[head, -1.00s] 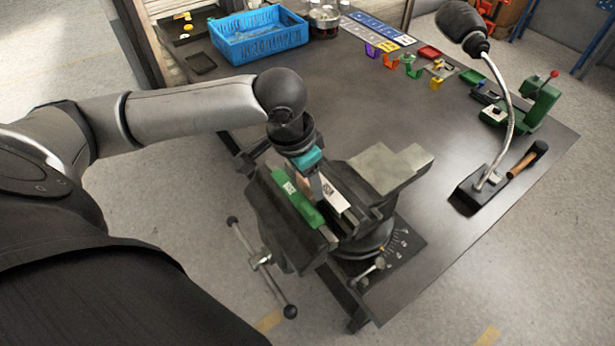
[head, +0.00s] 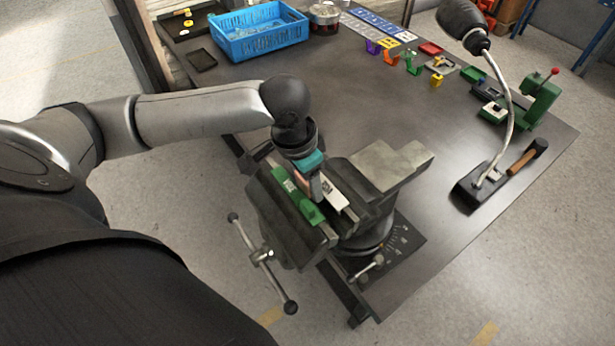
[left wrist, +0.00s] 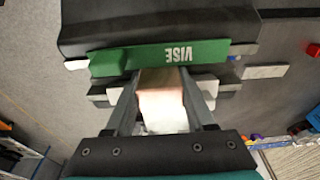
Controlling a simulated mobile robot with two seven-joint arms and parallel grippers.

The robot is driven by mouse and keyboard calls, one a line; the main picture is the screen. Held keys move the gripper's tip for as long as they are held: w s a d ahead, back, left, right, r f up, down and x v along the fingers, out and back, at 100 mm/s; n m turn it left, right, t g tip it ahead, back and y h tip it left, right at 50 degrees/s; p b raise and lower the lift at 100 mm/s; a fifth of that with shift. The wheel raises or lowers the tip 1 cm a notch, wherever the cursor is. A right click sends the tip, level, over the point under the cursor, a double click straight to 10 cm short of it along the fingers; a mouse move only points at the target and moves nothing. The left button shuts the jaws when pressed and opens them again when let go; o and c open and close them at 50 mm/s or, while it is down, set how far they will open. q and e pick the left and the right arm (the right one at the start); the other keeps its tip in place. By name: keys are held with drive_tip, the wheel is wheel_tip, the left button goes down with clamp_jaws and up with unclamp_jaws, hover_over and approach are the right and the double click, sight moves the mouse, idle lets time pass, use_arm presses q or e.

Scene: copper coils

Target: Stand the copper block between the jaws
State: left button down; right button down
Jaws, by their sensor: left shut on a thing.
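The dark bench vise (head: 345,230) stands at the table's near corner. A green jaw cover (head: 298,198) is on its left jaw and a pale one (head: 338,196) on the other, with a gap between. My left gripper (head: 319,196) points down into this gap, its fingers partly hidden. In the left wrist view, the gripper (left wrist: 163,120) is shut on the copper block (left wrist: 163,108), which looks pale pinkish and glossy. The block's far end is beside the green cover (left wrist: 165,57) marked VISE. I cannot tell whether the block touches the jaws or bottom. My right gripper is out of view.
The vise handle (head: 262,258) sticks out toward the front left. A lamp (head: 495,150) and a hammer (head: 525,158) are at the right. A blue crate (head: 258,35) and small coloured parts are at the back. The table middle is clear.

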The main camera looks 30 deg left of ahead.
use_arm(q)
drive_tip(key=shift+s+f+g+p, duration=0.2)
drive_tip(key=shift+f+g+p, duration=0.2)
drive_tip(key=shift+f, duration=0.45)
drive_tip(key=shift+s+f, duration=0.15)
drive_tip(key=shift+f, duration=0.15)
drive_tip(key=shift+w+f, duration=0.15)
drive_tip(key=shift+w, duration=0.1)
drive_tip(key=shift+f+g+y+p, duration=0.15)
drive_tip(key=shift+g+y+p, duration=0.15)
drive_tip(key=shift+g+p, duration=0.1)
drive_tip(key=shift+f+g+p, duration=0.3)
drive_tip(key=shift+f+p, duration=0.1)
drive_tip(key=shift+f, duration=0.1)
